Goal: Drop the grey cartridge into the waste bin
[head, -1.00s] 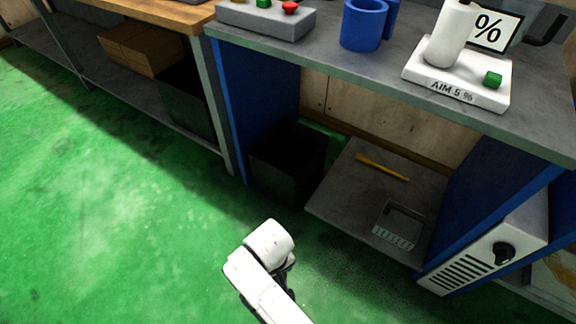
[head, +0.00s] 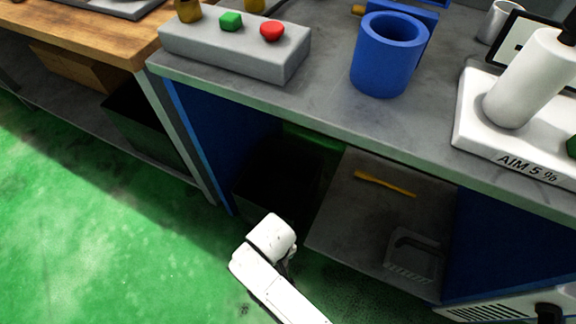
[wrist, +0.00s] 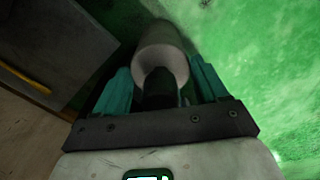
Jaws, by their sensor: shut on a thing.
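My gripper (wrist: 160,88), with teal fingers, is shut on a pale grey, round-ended cartridge (wrist: 162,52) in the wrist view. The cartridge has a dark part near the palm, and green floor shows beyond it. In the head view my white arm is at the bottom centre, and the fingers and cartridge are hidden. A black open bin (head: 268,183), likely the waste bin, stands in shadow under the grey bench, just beyond my arm. Its inside is too dark to make out.
A second dark bin (head: 150,125) sits under the wooden bench at left. The grey bench (head: 330,115) overhangs the black bin. A low shelf (head: 345,225) with a yellow bar (head: 385,183) lies right of it. Green floor is clear at left.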

